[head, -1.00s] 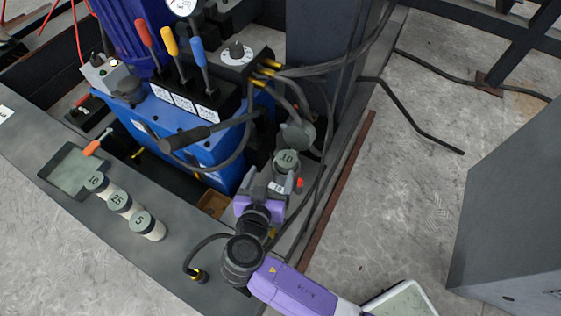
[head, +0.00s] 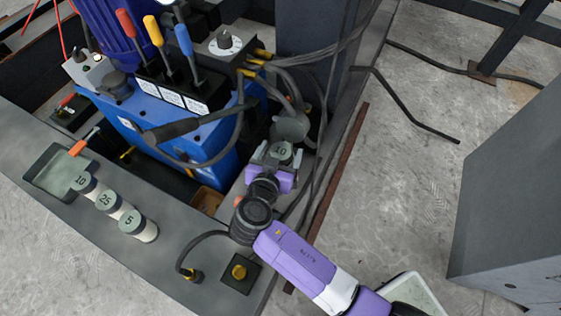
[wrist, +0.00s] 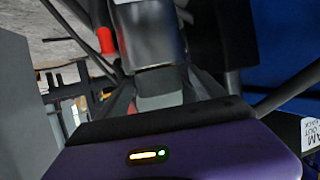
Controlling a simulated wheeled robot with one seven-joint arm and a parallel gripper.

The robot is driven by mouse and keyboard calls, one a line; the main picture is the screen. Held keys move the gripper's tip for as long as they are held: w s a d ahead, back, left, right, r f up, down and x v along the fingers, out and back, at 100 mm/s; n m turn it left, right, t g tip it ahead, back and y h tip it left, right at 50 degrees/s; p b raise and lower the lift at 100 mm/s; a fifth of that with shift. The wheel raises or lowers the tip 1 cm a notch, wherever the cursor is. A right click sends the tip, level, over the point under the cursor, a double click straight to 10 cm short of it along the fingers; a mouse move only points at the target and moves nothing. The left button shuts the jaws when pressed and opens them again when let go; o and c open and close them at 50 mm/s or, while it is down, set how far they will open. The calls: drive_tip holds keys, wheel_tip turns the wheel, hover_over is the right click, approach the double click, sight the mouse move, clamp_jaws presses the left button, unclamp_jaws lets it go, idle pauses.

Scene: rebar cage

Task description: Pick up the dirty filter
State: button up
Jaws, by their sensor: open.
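Three pale filters marked 10, 25 and 5 (head: 138,225) stand on the grey ledge beside a shallow tray (head: 55,178) with an orange-handled tool. Black hoses (head: 318,150) hang close to the right of my gripper. A blue power unit (head: 215,150) stands to the left.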

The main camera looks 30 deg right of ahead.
clamp_jaws()
idle(0.3)
drive_tip(key=shift+r, duration=0.1)
